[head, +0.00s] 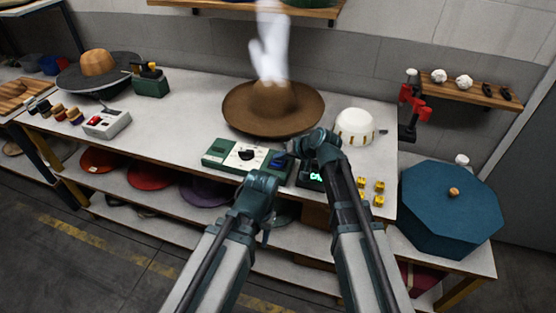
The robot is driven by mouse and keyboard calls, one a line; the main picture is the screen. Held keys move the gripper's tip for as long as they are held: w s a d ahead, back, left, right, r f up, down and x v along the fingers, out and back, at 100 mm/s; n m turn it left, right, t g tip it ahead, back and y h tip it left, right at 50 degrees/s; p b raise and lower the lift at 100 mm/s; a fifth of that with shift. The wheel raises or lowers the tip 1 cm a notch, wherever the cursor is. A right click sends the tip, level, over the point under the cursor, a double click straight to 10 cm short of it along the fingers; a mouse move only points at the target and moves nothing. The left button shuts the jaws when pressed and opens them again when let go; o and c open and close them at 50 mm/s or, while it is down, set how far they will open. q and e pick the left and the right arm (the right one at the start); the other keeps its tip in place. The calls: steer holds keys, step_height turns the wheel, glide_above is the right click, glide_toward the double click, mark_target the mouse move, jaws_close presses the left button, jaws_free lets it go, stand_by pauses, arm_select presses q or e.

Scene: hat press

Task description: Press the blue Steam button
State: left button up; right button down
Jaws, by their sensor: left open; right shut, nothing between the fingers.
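The blue button (279,160) is at the right end of the green control box (217,158) on the table; its lettering is too small to read. My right gripper (291,148) is shut and empty, close beside the blue button at its upper right. I cannot tell whether it touches the button. My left gripper (265,235) is lower, in front of the table edge, open and away from the box. A brown wide-brimmed hat (240,108) sits behind the box. White steam (268,45) rises above its crown.
A small dark box with a green display (316,176) sits partly hidden behind my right arm. A white dome (355,124) stands to the right, with several yellow blocks (378,185) near the edge. A grey box with a red button (107,124) is at left. A blue octagonal box (448,215) is at right.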

mark_target(280, 163)
arm_select(q)
steer(key=shift+r+p, duration=0.65)
steer(key=shift+r, duration=0.15)
arm_select(e)
steer(key=shift+r, duration=0.8)
arm_select(q)
steer(key=shift+r, duration=0.1)
arm_select(e)
step_height(280, 163, up, 5)
steer(key=p, duration=0.5)
arm_select(q)
step_height(280, 163, up, 5)
steer(key=shift+f, duration=0.1)
arm_select(e)
steer(key=shift+s, duration=0.1)
